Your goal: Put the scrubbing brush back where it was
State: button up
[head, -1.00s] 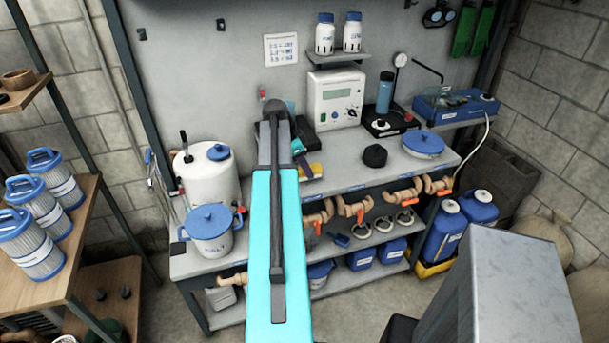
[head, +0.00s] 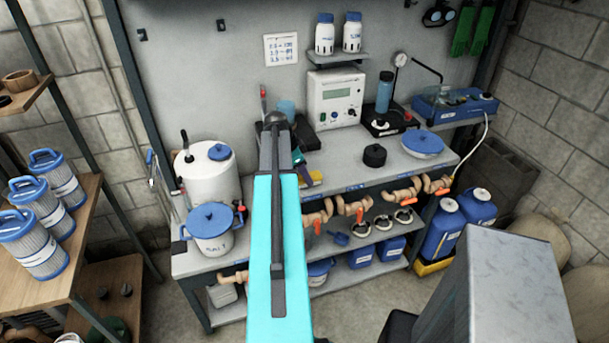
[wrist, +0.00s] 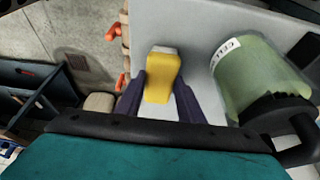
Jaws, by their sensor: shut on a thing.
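My gripper (wrist: 158,98) shows in the wrist view as two dark purple fingers. They are shut on a yellow block with a pale end, which I take to be the scrubbing brush (wrist: 160,75). It is over or at the grey bench top (wrist: 178,22); I cannot tell whether it touches. In the head view my arm covers most of the gripper, and a small yellow part of the brush (head: 316,177) shows just right of the arm, near the bench's front edge. The bristles cannot be made out clearly.
A green labelled cylinder (wrist: 250,72) lies close right of my gripper in the wrist view. On the bench, a blue-lidded pot (head: 212,235) stands left and a black round object (head: 374,156) right. Orange-handled valves (head: 355,207) line the front. The bench between black object and arm looks clear.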

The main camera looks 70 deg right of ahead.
jog(key=shift+f, duration=0.2)
jog(key=o, duration=1)
jog(key=shift+r, duration=0.25)
jog(key=b+v, duration=0.3)
jog(key=v, duration=0.9)
dwell(0.4)
